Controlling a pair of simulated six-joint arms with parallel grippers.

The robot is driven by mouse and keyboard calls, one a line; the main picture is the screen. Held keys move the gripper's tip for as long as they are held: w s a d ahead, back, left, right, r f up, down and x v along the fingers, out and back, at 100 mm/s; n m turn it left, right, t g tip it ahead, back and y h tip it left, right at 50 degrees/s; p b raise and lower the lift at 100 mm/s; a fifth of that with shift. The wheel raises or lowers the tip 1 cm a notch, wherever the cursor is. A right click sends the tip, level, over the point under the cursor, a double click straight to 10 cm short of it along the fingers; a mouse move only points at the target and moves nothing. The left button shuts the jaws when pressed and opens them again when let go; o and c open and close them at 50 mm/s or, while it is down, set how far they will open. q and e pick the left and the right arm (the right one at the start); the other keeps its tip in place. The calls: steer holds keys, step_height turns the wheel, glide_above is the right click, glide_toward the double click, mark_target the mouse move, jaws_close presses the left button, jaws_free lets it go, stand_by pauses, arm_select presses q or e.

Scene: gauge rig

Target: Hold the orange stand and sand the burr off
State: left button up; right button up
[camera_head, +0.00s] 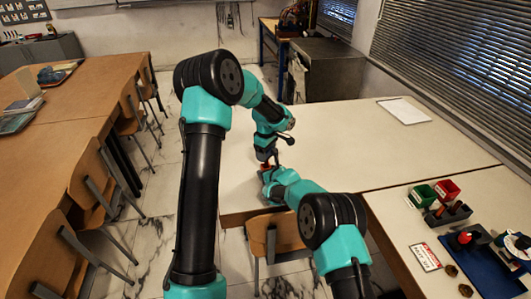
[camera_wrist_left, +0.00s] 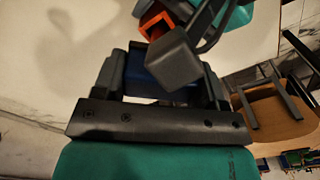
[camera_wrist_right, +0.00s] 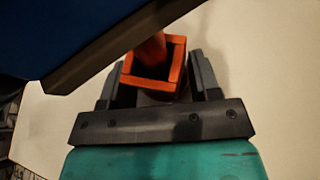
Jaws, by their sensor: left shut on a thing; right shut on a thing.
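The orange stand (camera_wrist_right: 155,72) is an open square frame with an orange-brown post in it; it also shows small in the head view (camera_head: 266,167) and partly in the left wrist view (camera_wrist_left: 157,22). My right gripper (camera_wrist_right: 155,88) is shut on the stand. My left gripper (camera_wrist_left: 165,65) is shut on a dark blue block (camera_wrist_left: 145,68), partly hidden behind a dark grey part in front of it. In the right wrist view a blue, dark-edged block (camera_wrist_right: 60,35) looms close above the stand; contact cannot be told. In the head view my left gripper (camera_head: 265,158) is above the stand. I cannot make out the burr.
The pale table (camera_head: 340,150) is mostly clear, with a white sheet (camera_head: 404,110) at the back. At the right are a green bin (camera_head: 421,196), a red bin (camera_head: 446,190), a dark rack (camera_head: 450,216), a blue mat (camera_head: 490,268) and a sign (camera_head: 425,257). A chair (camera_head: 275,236) stands at the front edge.

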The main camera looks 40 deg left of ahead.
arm_select(q)
steer(key=shift+w+a+r, duration=0.1)
steer(key=shift+w+r, duration=0.4)
steer(key=shift+r, duration=0.35)
steer(key=shift+w+a+r, duration=0.1)
steer(key=shift+w+r, duration=0.4)
steer(key=shift+r, duration=0.3)
steer(key=shift+w+r, duration=0.5)
steer(key=shift+r, duration=0.35)
steer(key=shift+s+d, duration=0.15)
steer(key=shift+s, duration=0.6)
steer(key=shift+s+d, duration=0.1)
steer(key=shift+s, duration=0.65)
steer(key=shift+f, duration=0.1)
steer(key=shift+f, duration=1.75)
steer(key=shift+f, duration=0.6)
